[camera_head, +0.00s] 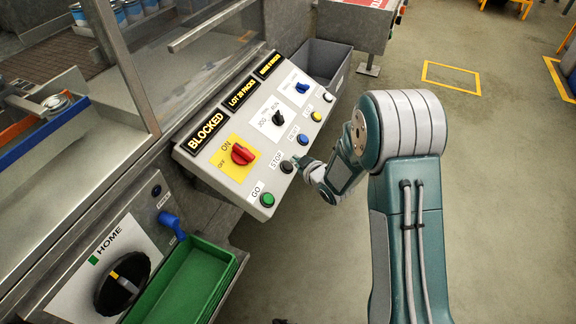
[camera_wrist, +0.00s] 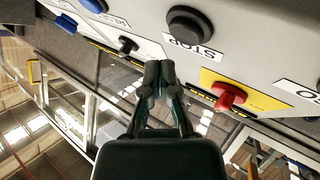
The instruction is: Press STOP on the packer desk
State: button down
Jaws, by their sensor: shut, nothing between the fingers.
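The packer desk (camera_head: 230,180) is a sloped light panel with a row of buttons along its front edge. The black STOP button (camera_head: 286,167) sits between the green GO button (camera_head: 267,199) and a blue button (camera_head: 302,139). In the wrist view the STOP button (camera_wrist: 190,25) is a dark round cap beside its STOP label. My gripper (camera_head: 302,162) is close to the STOP button in the head view. In the wrist view my gripper (camera_wrist: 159,68) is shut and empty, with its tips below and left of the button. I cannot tell contact.
A red rotary switch (camera_head: 242,154) on a yellow plate, a black knob (camera_head: 279,117) and a blue switch (camera_head: 302,88) stand on the panel. A yellow button (camera_head: 316,116) is farther along. A green tray (camera_head: 185,280) is below left. Open floor lies right.

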jog(key=shift+s+d+r, duration=0.2)
jog(key=shift+d+r, duration=0.3)
jog(key=shift+r, duration=0.35)
jog(key=shift+s+d+r, duration=0.15)
jog(key=shift+d+r, duration=0.3)
jog(key=shift+r, duration=0.35)
jog(key=s+d+r+m+g+h, duration=0.1)
jog(key=s+d+r+m+h, duration=0.25)
jog(key=s+d+r, duration=0.35)
jog(key=s+d+r+m+h, duration=0.2)
jog(key=d+r+m+h, duration=0.15)
jog(key=d+r, duration=0.45)
jog(key=s+r+m+g, duration=0.2)
jog(key=s+r, duration=0.1)
jog(key=s, duration=0.9)
jog(key=s+r+m+g+h, duration=0.1)
jog(key=s+r+m+g, duration=0.1)
jog(key=s, duration=1)
jog(key=shift+s+d+r+g, duration=0.25)
jog(key=shift+r+g, duration=0.15)
jog(key=shift+r, duration=0.2)
jog(key=shift+w, duration=0.1)
